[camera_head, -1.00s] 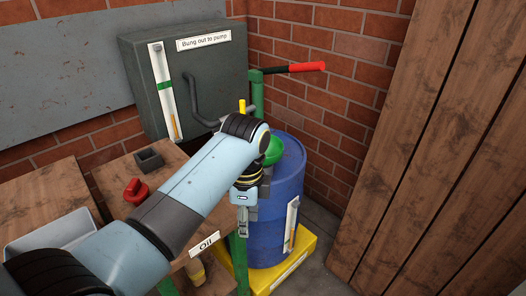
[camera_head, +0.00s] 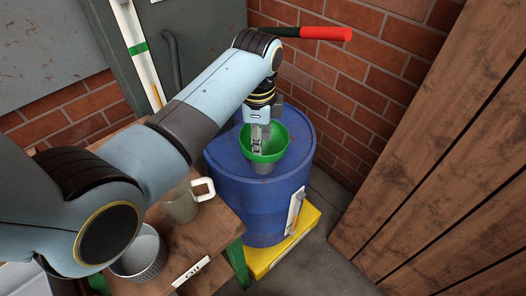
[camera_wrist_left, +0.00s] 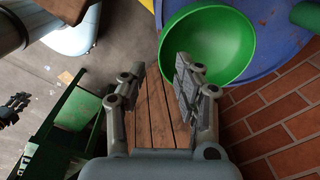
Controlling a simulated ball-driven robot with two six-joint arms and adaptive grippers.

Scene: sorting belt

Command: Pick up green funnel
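The green funnel (camera_head: 264,146) sits upright on top of the blue drum (camera_head: 250,212), its wide bowl facing up. In the left wrist view the funnel (camera_wrist_left: 222,40) fills the upper right. My left gripper (camera_head: 259,146) is at the funnel's bowl in the head view. In the left wrist view my left gripper (camera_wrist_left: 160,75) is open, with a clear gap between its fingers. One finger overlaps the funnel's rim there; I cannot tell whether it touches. A dark finger-like shape at the left wrist view's left edge looks like my right gripper (camera_wrist_left: 14,108), too unclear to read.
The drum stands on a yellow base (camera_head: 290,245) by a brick wall. A red-handled lever (camera_head: 325,33) passes behind and above. A beige jug (camera_head: 182,203) and a metal cup (camera_head: 140,255) stand on the wooden bench at left. Wooden planks (camera_head: 440,170) rise at right.

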